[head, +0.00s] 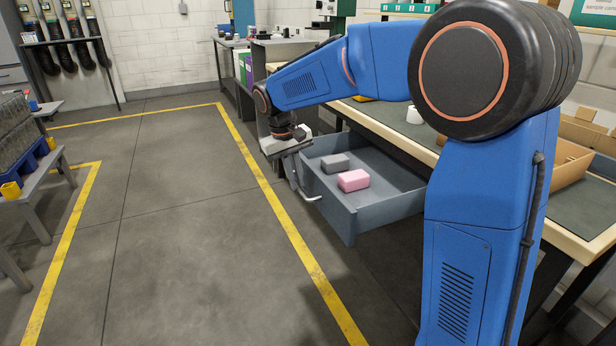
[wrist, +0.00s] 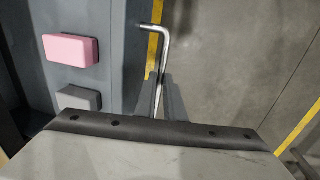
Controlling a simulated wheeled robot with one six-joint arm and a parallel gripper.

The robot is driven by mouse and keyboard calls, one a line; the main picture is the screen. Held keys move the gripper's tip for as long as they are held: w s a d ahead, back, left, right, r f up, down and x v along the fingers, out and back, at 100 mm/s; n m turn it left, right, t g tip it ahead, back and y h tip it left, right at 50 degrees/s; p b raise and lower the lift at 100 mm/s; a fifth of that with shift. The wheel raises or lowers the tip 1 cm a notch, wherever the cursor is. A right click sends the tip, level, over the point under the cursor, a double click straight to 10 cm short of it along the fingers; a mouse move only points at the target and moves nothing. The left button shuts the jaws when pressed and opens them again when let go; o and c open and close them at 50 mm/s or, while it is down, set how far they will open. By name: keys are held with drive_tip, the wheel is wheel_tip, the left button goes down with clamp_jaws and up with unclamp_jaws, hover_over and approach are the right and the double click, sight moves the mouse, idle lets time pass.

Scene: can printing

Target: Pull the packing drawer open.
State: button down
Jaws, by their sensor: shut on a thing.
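The packing drawer (head: 350,222) is grey-blue and stands well out from under the workbench in the head view. A pink block (head: 354,180) and a grey block (head: 335,163) lie inside it. The drawer's wall and the metal bar handle (wrist: 162,45) show in the wrist view, with the pink block (wrist: 71,49) and grey block (wrist: 80,97) at left. My gripper (head: 298,165) is at the drawer's front face, its fingers (wrist: 164,97) shut on the handle. The exact contact is partly hidden by the gripper body.
The workbench (head: 385,130) stands above the drawer, with a cardboard box (head: 565,168) on it at right. Yellow lines (head: 270,190) mark open concrete floor in front of the drawer. A grey rack table (head: 35,180) stands at far left.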

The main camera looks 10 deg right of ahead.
drive_tip(key=shift+a, duration=0.3)
drive_tip(key=c, duration=1.8)
unclamp_jaws()
drive_tip(key=shift+c, duration=0.2)
drive_tip(key=shift+r, duration=0.1)
drive_tip(key=a+r, duration=0.3)
drive_tip(key=r, duration=1.4)
drive_tip(key=shift+s, duration=0.4)
drive_tip(key=shift+a, duration=0.1)
